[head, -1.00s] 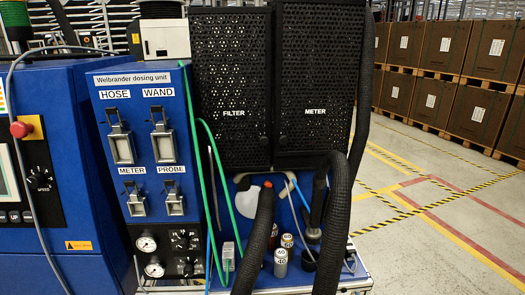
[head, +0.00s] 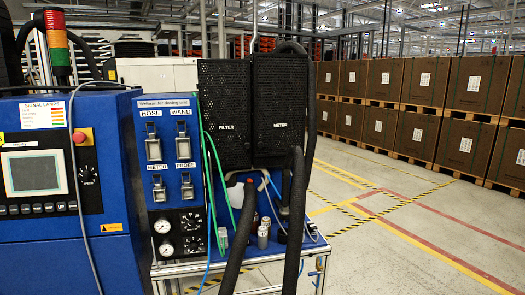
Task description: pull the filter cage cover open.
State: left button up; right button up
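The filter cage cover (head: 223,100) is a black perforated panel marked FILTER, on the upper part of the blue dosing unit (head: 165,100). It stands upright and looks shut, flush beside a matching black panel marked METER (head: 280,95). I cannot make out a handle or latch on it. Neither of my grippers shows in the head view.
Thick black hoses (head: 237,235) rise in front of the cages, and thin green hoses run beside the filter cover. Small canisters (head: 263,236) stand below. A blue control cabinet (head: 110,150) is at left. Marked floor (head: 400,240) is open at right, before stacked boxes (head: 415,80).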

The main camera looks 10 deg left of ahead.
aim_at(224, 84)
jog(key=z, duration=0.9)
jog(key=i, duration=1.45)
jog(key=u, duration=0.3)
